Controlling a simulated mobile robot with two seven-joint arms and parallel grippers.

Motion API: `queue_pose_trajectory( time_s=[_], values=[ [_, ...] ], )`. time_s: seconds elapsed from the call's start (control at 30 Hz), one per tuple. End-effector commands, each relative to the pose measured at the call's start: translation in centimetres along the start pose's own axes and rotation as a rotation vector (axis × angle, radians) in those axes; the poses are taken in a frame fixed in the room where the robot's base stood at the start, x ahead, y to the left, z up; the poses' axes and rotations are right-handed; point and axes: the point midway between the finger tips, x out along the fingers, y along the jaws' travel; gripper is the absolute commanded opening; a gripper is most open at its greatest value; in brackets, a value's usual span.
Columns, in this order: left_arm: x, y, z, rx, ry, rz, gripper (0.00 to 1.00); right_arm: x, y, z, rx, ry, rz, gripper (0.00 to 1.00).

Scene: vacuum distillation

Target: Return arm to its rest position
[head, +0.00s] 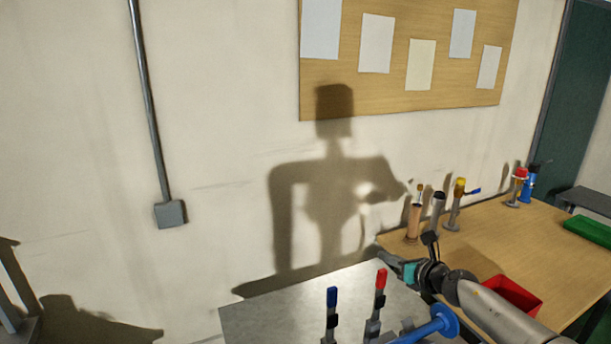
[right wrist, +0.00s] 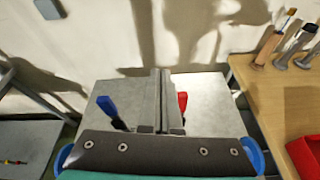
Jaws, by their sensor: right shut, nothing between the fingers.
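My right arm comes in from the lower right in the head view. Its gripper (head: 384,256) is held in the air above the far right part of a grey metal table (head: 265,312), near the wooden bench. The right wrist view looks down along the gripper (right wrist: 160,88); its two fingers are closed together with nothing between them. A blue-handled tool (head: 332,298) and a red-handled tool (head: 380,280) stand upright at the front of the metal table, apart from the gripper. They also show on either side of the fingers in the wrist view. My left gripper is not in view.
A blue disc-shaped part (head: 446,320) is below my arm. The wall is behind.

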Motion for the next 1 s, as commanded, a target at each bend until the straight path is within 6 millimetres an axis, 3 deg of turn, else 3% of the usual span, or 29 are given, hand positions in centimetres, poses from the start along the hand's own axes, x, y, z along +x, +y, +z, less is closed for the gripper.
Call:
queue_pose_trajectory(
  time_s=[0.03,0.13,0.23,0.37,0.57,0.7,0.8,1.0],
  values=[
    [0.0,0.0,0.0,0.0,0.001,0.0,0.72,0.3,2.4,-0.8,0.103,-0.044,0.016,0.0],
    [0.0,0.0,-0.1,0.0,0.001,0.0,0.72,0.0,5.8,-1.5,0.368,-0.147,0.011,0.0],
    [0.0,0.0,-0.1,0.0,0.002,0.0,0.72,-1.2,8.2,-2.5,0.666,-0.233,-0.018,0.0],
    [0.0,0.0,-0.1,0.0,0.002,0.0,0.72,-3.7,9.7,-4.7,1.063,-0.312,-0.096,0.0],
    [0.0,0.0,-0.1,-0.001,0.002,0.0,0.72,-9.5,10.8,-10.3,1.663,-0.376,-0.305,0.0],
    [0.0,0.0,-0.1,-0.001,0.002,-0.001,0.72,-14.7,12.0,-15.1,2.047,-0.389,-0.517,0.0],
    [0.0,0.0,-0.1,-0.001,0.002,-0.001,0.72,-18.7,13.2,-18.1,2.275,-0.387,-0.686,0.0],
    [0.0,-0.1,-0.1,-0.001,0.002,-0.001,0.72,-24.9,15.7,-21.7,2.541,-0.378,-0.955,0.0]
  ],
)
